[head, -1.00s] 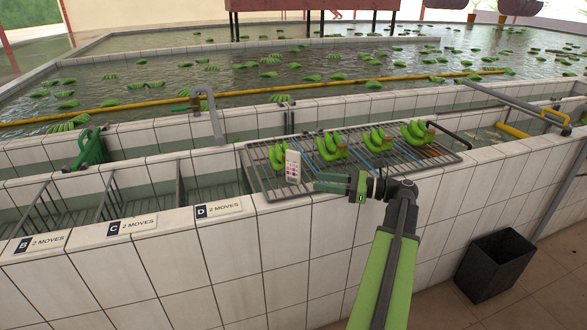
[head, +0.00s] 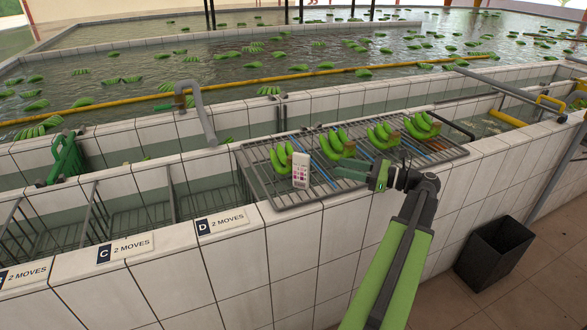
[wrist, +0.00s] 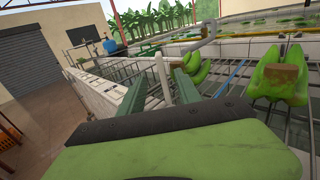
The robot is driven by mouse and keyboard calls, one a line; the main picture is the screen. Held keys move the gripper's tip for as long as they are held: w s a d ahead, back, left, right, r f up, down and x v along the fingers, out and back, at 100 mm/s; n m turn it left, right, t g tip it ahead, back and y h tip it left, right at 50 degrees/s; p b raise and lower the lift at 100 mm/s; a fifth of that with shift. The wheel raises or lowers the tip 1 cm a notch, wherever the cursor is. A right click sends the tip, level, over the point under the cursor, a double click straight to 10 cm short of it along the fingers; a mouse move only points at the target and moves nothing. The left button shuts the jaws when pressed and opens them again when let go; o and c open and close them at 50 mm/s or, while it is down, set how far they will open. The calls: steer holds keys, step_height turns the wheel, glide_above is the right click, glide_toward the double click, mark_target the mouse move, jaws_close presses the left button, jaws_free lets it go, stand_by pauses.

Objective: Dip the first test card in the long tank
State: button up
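A white test card (head: 301,170) with small coloured marks stands upright at the front left of the wire rack (head: 290,198), beside green banana clusters. My gripper (head: 338,172) is just right of the card, with a small gap. In the wrist view, the two green fingers (wrist: 160,84) are spread apart. The card (wrist: 161,70) shows there as a thin white strip between and beyond the fingertips, touching neither. A large water tank (head: 235,65) with floating bananas lies behind the tiled walls. No label shows which tank is the long one.
Tiled compartments labelled B, C (head: 125,248) and D (head: 222,222) line the front left. Banana clusters (head: 338,143) sit on the rack. A grey pipe (head: 195,108) and a green-handled thing (head: 66,155) stand left. A black bin (head: 494,252) is on the floor right.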

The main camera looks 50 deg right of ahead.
mark_target(293, 156)
steer(key=x, duration=1.7)
steer(key=shift+w+a, duration=0.15)
steer(key=shift+w, duration=0.05)
jaws_close()
steer(key=shift+s, duration=0.1)
stand_by(0.6)
